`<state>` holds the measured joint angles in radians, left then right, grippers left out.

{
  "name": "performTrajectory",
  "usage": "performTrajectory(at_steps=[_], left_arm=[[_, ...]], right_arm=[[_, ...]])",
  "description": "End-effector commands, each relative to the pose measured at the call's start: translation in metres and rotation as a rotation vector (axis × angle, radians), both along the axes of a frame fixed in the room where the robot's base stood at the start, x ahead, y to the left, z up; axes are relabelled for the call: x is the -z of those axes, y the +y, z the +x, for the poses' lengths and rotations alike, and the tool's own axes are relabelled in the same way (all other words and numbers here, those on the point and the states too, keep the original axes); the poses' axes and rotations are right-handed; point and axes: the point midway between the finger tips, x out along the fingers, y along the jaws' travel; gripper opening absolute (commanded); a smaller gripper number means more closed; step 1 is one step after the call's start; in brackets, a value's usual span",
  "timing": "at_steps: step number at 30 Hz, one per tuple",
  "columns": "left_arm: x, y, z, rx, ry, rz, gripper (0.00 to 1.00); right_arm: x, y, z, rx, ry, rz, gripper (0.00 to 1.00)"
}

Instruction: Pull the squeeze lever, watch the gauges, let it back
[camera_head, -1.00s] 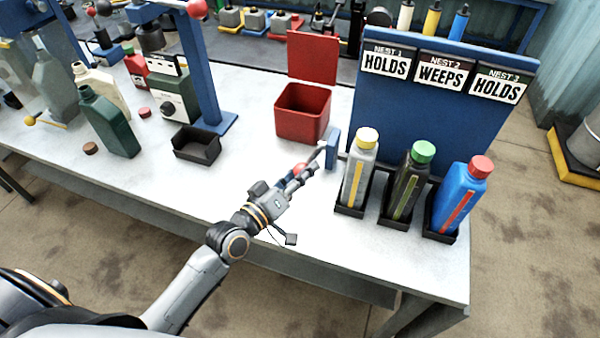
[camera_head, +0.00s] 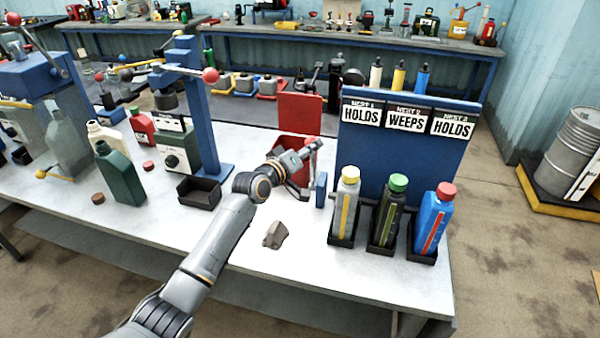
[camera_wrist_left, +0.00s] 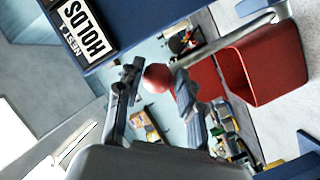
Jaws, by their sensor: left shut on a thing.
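My left gripper (camera_head: 308,151) is shut on the red ball knob of the squeeze lever, beside the blue post (camera_head: 321,190). In the left wrist view the red knob (camera_wrist_left: 157,78) sits between the two fingers. The fingers hide much of the lever in the head view. Right of the post stand a grey bottle (camera_head: 346,205) with yellow strip, a black bottle (camera_head: 390,212) with green strip and a blue bottle (camera_head: 430,222) with red strip, upright in black nests. The signs (camera_head: 404,118) above read HOLDS, WEEPS, HOLDS. My right gripper is out of view.
A red open-lidded bin (camera_head: 296,99) stands behind my left gripper. A grey-brown lump (camera_head: 275,235) lies on the white table (camera_head: 320,265). A black tray (camera_head: 199,193), a green bottle (camera_head: 120,172) and a blue press stand (camera_head: 197,115) are at left.

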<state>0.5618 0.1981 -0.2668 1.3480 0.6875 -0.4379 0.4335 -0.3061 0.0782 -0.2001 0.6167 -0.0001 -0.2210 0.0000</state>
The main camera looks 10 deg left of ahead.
Motion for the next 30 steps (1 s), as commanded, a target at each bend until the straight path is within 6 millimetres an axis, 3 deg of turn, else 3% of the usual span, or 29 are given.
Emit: performTrajectory(at_steps=[3, 9, 26, 27, 30], left_arm=[[-0.012, -0.003, 0.019, 0.002, 0.013, -0.002, 0.00], [-0.015, -0.003, 0.034, 0.001, 0.083, -0.001, 0.00], [-0.018, -0.002, 0.041, -0.001, 0.112, -0.006, 0.00], [-0.018, -0.002, 0.041, -0.001, 0.112, -0.006, 0.39], [-0.018, -0.003, 0.041, 0.000, 0.111, -0.005, 0.59]], right_arm=[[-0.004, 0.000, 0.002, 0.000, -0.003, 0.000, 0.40], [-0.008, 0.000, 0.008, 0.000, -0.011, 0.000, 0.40], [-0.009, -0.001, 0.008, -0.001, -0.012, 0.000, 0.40], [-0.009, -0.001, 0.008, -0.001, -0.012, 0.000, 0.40], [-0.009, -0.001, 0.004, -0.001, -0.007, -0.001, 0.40]])
